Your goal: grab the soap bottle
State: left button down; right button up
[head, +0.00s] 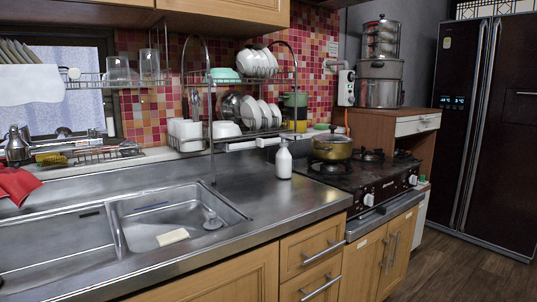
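A white soap bottle (284,161) with a narrow pump top stands upright on the steel counter. It is right of the sink and left of the stove, and nothing covers it. Neither of my grippers shows in the head view, so their distance from the bottle cannot be seen.
The steel counter (262,196) is clear in front of the bottle. A dish rack (239,137) with plates and bowls stands behind it. A stove (358,176) with a brass pot (331,148) is on the right. The sink (178,213) is on the left.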

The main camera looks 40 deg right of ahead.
aim_at(284, 161)
jog(key=i+z, duration=0.35)
jog(key=i+j+z, duration=0.1)
jog(key=z, duration=0.2)
jog(key=i+j+z, duration=0.1)
jog(key=i+z, duration=0.25)
jog(key=k+z, duration=0.1)
jog(key=z, duration=0.5)
